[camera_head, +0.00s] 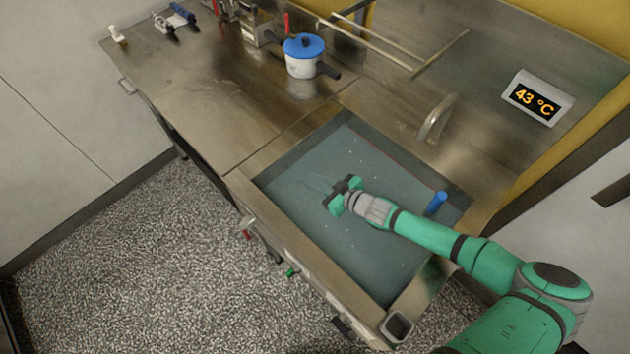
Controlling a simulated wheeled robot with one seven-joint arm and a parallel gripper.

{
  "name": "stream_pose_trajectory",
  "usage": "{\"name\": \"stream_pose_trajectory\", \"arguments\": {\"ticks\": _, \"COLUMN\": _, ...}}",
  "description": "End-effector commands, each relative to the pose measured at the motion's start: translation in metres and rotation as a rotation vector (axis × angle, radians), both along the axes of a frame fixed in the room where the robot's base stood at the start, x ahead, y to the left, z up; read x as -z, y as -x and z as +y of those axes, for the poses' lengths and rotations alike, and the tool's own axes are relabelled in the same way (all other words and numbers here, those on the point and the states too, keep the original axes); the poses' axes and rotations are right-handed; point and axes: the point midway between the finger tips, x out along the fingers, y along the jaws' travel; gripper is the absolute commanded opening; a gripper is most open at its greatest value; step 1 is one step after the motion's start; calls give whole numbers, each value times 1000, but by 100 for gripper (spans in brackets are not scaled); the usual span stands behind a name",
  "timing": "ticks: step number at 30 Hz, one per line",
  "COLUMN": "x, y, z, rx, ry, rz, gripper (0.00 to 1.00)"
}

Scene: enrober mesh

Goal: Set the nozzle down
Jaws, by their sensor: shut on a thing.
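My gripper (340,195) is over the blue-grey sunken basin, left of its middle. It is shut on the nozzle, which is mostly hidden by the green and dark fingers. Its outline and tilt cannot be made out. The basin (268,178) has a steel rim and a flat floor with small pale specks. I cannot tell whether the nozzle touches the basin floor. My green arm reaches in from the lower right.
A blue cylinder (436,203) stands at the basin's right side, close to my arm. A curved steel spout (436,118) rises behind the basin. A blue-lidded white pot (303,57) and a display reading 43 °C (538,97) stand farther back.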

Motion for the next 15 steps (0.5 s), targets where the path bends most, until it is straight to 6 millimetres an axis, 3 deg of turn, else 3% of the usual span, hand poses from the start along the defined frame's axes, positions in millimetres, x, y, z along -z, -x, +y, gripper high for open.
{"name": "stream_pose_trajectory", "arguments": {"ticks": 8, "x": 2, "y": 0, "z": -2, "rx": 3, "ry": 0, "rz": 0, "gripper": 0}}
{"name": "stream_pose_trajectory", "arguments": {"ticks": 9, "x": 2, "y": 0, "z": -2, "rx": 3, "ry": 0, "rz": 0, "gripper": 30}}
{"name": "stream_pose_trajectory", "arguments": {"ticks": 10, "x": 1, "y": 0, "z": -2, "rx": 3, "ry": 0, "rz": 0, "gripper": 37}}
{"name": "stream_pose_trajectory", "arguments": {"ticks": 15, "x": 1, "y": 0, "z": -3, "rx": 4, "ry": 0, "rz": 0, "gripper": 39}}
